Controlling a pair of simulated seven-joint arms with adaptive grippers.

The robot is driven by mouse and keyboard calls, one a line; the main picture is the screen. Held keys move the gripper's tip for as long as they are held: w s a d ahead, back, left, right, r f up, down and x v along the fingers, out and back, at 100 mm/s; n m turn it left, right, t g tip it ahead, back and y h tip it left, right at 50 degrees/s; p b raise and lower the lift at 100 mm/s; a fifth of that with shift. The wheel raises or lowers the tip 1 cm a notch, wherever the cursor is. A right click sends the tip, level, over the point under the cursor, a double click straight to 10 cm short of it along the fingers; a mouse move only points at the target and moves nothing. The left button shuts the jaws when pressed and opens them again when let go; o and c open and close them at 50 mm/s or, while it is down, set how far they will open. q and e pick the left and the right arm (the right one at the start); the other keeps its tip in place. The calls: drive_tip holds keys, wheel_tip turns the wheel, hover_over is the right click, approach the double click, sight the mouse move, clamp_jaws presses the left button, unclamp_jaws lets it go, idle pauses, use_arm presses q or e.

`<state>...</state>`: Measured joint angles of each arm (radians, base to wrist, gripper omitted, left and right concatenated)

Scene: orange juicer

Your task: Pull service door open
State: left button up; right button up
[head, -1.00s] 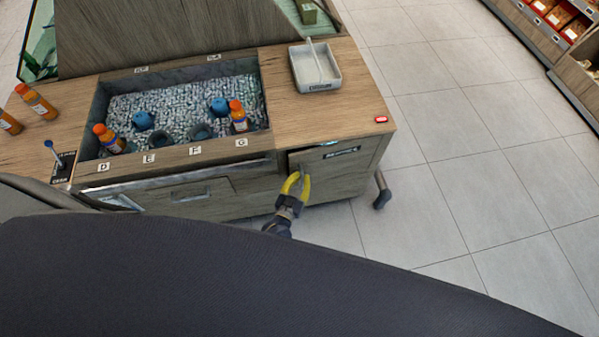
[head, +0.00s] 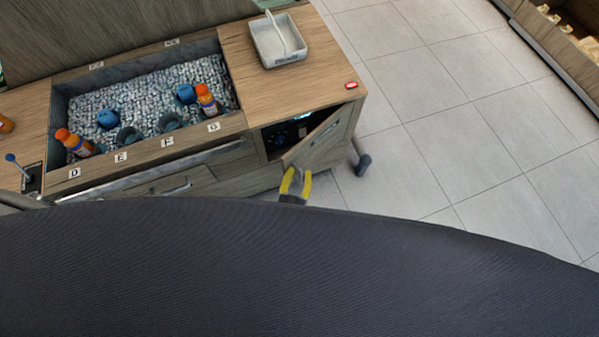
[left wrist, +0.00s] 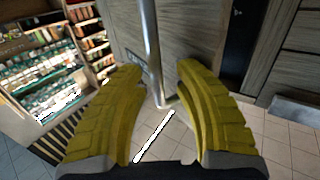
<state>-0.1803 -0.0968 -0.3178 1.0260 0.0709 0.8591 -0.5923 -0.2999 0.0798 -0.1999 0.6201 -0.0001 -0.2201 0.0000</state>
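The wooden service door (head: 318,145) at the cabinet's right front stands partly open, swung out from its left side. The dark compartment (head: 285,135) behind it shows black and blue parts. My left gripper (head: 295,178) has yellow fingers and is at the door's free left edge, low in front of the opening. In the left wrist view its fingers (left wrist: 160,90) are apart, with a metal bar (left wrist: 151,50) running down between or just beyond them. Grey wood panel shows behind the bar. Contact with the door cannot be told. My right gripper is in neither view.
On the counter are a pebble-filled bin (head: 145,105) with orange bottles and blue items, a white tray (head: 277,42) and a red button (head: 351,85). A grey rod with a dark end (head: 362,164) stands right of the door. Tiled floor (head: 430,120) to the right is clear.

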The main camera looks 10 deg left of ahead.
use_arm(q)
drive_tip(key=s+a, duration=0.1)
drive_tip(key=s, duration=1.1)
drive_tip(key=shift+a, duration=0.1)
drive_tip(key=shift+c, duration=0.3)
